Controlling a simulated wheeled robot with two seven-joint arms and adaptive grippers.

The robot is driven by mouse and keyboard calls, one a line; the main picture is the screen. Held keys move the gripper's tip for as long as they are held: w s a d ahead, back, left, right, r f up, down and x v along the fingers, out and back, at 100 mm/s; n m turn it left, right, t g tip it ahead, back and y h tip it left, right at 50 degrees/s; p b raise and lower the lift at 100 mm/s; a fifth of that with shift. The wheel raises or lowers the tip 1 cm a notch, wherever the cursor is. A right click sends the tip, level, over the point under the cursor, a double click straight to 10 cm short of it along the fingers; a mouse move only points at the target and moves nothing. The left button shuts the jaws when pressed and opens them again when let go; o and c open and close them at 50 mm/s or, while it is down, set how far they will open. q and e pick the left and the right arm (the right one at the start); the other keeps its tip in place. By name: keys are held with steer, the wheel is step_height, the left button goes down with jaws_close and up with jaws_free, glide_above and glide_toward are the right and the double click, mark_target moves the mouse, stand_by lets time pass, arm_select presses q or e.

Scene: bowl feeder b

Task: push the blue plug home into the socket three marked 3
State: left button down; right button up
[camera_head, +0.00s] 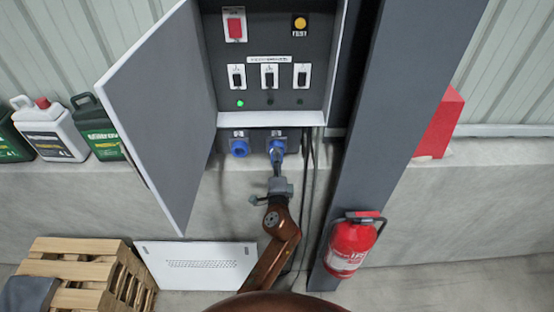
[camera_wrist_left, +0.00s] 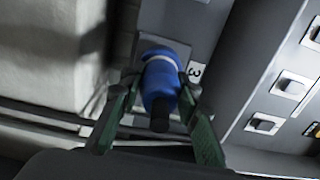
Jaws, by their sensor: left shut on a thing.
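The blue plug (camera_wrist_left: 161,88) is between the two green-edged fingers of my left gripper (camera_wrist_left: 160,84), which is shut on it. The plug's dark rear end points toward the wrist camera. Its front meets the grey socket three (camera_wrist_left: 167,48), beside a white label marked 3. A pale ring shows around the blue body near the socket. I cannot tell how deep the plug sits. In the head view my left gripper (camera_head: 277,163) is just below the right-hand blue socket (camera_head: 278,146) and hides most of the plug. My right gripper is not in view.
Another blue socket (camera_head: 239,147) is to the left. Above are switches, a green light (camera_head: 240,103) and a red switch (camera_head: 235,26). The open cabinet door (camera_head: 165,110) stands left of my arm. A grey post (camera_head: 395,100) and fire extinguisher (camera_head: 350,246) stand right. Dark cables hang beside the gripper.

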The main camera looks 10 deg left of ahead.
arm_select(q)
steer(key=shift+r, duration=0.15)
steer(key=c, duration=1.9)
jaws_free()
steer(key=o, duration=0.4)
steer(key=shift+w, duration=0.2)
steer(key=shift+c, duration=0.2)
steer(key=shift+o, duration=0.8)
steer(key=shift+s, duration=0.1)
steer(key=shift+s, duration=0.1)
